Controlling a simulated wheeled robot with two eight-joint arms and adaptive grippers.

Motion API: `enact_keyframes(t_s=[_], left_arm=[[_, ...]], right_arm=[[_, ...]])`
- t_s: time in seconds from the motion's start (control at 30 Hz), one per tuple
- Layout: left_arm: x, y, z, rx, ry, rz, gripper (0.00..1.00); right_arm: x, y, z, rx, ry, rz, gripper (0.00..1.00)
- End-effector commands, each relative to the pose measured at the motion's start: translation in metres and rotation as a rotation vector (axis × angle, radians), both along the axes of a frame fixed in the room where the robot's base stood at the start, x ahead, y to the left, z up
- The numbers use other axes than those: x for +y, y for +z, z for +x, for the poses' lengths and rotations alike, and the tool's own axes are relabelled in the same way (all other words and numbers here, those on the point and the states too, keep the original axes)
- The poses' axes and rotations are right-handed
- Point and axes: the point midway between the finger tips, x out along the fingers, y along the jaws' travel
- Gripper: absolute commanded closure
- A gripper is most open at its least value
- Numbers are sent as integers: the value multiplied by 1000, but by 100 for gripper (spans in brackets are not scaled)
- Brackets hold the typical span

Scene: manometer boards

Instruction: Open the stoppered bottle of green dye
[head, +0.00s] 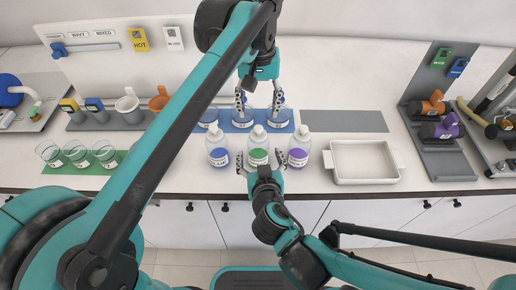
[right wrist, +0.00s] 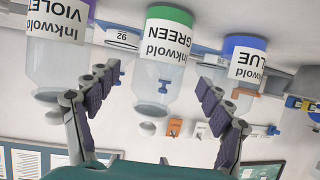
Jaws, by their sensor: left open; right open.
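The bottle of green dye (head: 258,147) stands upright on the counter between two similar bottles, its pale stopper (head: 258,131) in place. My left gripper (head: 259,101) is open and points down, just behind and above the green bottle. Its fingers overlap the jars behind in the view.
The blue-dye bottle (head: 217,150) and violet-dye bottle (head: 299,149) stand close on both sides. Several jars stand on a blue mat (head: 200,128) behind. A white tray (head: 364,181) lies right, beside a bare grey mat (head: 347,121). Glass beakers (head: 77,155) stand left.

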Motion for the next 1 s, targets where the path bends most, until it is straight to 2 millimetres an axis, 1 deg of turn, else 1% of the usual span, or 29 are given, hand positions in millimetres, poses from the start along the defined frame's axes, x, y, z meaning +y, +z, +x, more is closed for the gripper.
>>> enact_keyframes(t_s=[0.03,0.1,0.3,0.5,0.77,0.8,0.87,0.9,0.97,1.0], left_arm=[[0,0,0,0,0,0,43],[0,0,0,0,0,0,43],[0,0,0,0,0,0,43],[0,0,0,0,0,0,43],[0,0,0,0,0,0,43],[0,0,0,0,0,0,43],[0,0,0,0,0,0,43],[0,0,0,0,0,0,43],[0,0,0,0,0,0,43],[0,0,0,0,0,0,43]], right_arm=[[0,-3,7,0,-3,2,20],[1,-6,14,0,-2,0,20],[3,-13,32,0,-1,1,20],[4,-17,39,0,0,0,20],[4,-17,40,0,0,0,20],[4,-17,40,0,0,0,31],[4,-17,40,0,0,0,46],[4,-17,39,0,0,0,57],[4,-17,39,0,0,0,73],[4,-17,39,0,0,0,83]])
